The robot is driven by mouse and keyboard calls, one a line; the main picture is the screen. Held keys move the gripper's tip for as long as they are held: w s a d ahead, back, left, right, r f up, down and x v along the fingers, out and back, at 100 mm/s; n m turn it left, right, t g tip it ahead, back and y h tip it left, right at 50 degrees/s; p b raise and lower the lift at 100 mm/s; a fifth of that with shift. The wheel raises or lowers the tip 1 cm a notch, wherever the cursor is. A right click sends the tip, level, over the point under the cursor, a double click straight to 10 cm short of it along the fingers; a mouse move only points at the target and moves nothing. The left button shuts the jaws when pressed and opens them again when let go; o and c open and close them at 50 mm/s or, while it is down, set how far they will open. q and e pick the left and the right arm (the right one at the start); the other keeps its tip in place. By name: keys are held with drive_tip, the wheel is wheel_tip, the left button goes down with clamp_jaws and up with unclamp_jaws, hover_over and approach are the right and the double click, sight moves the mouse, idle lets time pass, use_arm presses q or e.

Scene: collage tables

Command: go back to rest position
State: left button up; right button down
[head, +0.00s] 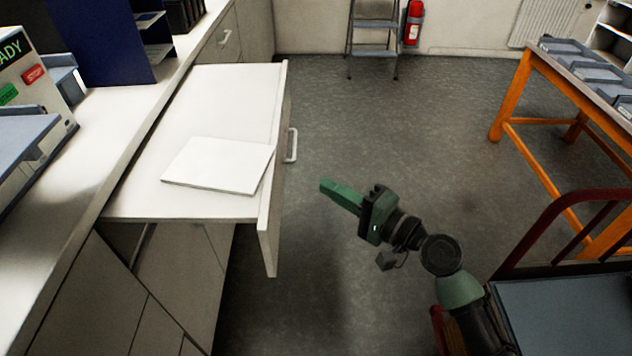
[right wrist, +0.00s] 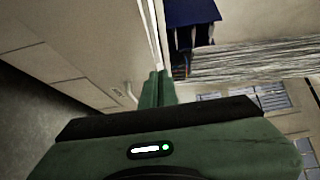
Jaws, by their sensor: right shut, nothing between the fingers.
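My right gripper (head: 341,196) is green and black and hangs over the floor, to the right of the open drawer (head: 269,225). Its fingers are together and hold nothing; they point left, towards the drawer front, with a gap between. The closed fingers also show in the right wrist view (right wrist: 157,90), with a pale cabinet front behind them. My right arm comes in from the lower right. My left gripper is in neither view.
The drawer is pulled out, with a white flat panel (head: 218,165) on it and a handle (head: 291,145). The counter (head: 110,110) runs along the left. An orange-legged table (head: 510,95) and a red-railed cart (head: 570,300) stand at right. The middle floor is clear.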

drive_tip(key=shift+s+d, duration=0.35)
drive_tip(key=shift+s, duration=0.05)
drive_tip(key=w+d+f+g+h, duration=0.1)
drive_tip(key=d+f+h, duration=0.2)
drive_tip(key=f, duration=0.8)
drive_tip(key=d+f+h, duration=0.3)
drive_tip(key=f, duration=0.8)
drive_tip(key=s+d+f+n+g+h, duration=0.1)
drive_tip(key=s+d+f+h, duration=0.2)
drive_tip(key=f, duration=0.5)
drive_tip(key=s+d+f+n+g, duration=0.15)
drive_tip(key=s+f, duration=0.25)
drive_tip(key=f, duration=0.5)
drive_tip(key=s+d+f+n+g+h, duration=0.2)
drive_tip(key=s+d+f, duration=0.1)
drive_tip(key=s+f, duration=0.55)
drive_tip(key=s+d+f+n+g+h, duration=0.1)
drive_tip(key=s+d+f+g, duration=0.15)
drive_tip(key=s+f, duration=0.65)
drive_tip(key=s+d+f+n+g, duration=0.1)
drive_tip(key=s+f+n, duration=0.1)
drive_tip(key=s, duration=0.8)
drive_tip(key=s+d+f+n+g+h, duration=0.1)
drive_tip(key=s+f+n, duration=0.2)
drive_tip(key=s, duration=0.8)
drive_tip(key=shift+s+d+f+g+h, duration=0.3)
drive_tip(key=shift+d+g, duration=0.05)
drive_tip(key=shift+g, duration=0.05)
